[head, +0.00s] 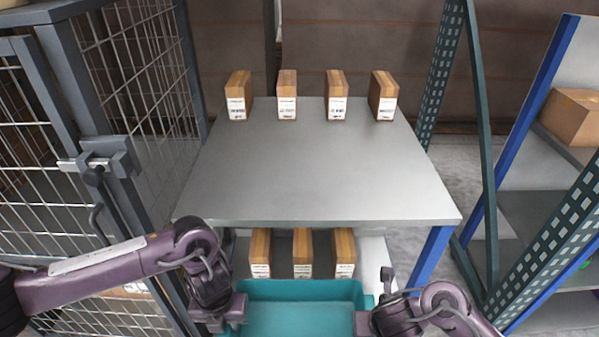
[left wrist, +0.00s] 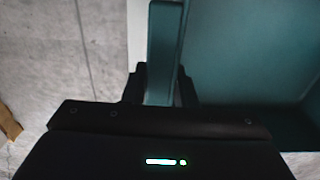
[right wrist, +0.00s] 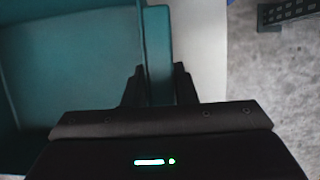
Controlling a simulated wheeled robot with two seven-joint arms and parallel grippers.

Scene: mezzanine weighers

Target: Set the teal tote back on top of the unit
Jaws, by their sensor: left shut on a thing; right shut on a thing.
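The teal tote (head: 300,311) is low at the bottom middle of the head view, in front of the unit and below its grey top (head: 310,170). The part of it that shows inside is empty; its near end is cut off by the frame. My left gripper (head: 233,309) is shut on the tote's left wall, which also shows between the fingers in the left wrist view (left wrist: 162,60). My right gripper (head: 366,318) is shut on the right wall, seen between the fingers in the right wrist view (right wrist: 158,55).
More blocks (head: 303,253) stand on a lower level behind the tote. A wire cage (head: 140,80) is at left, racking (head: 476,150) at right.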

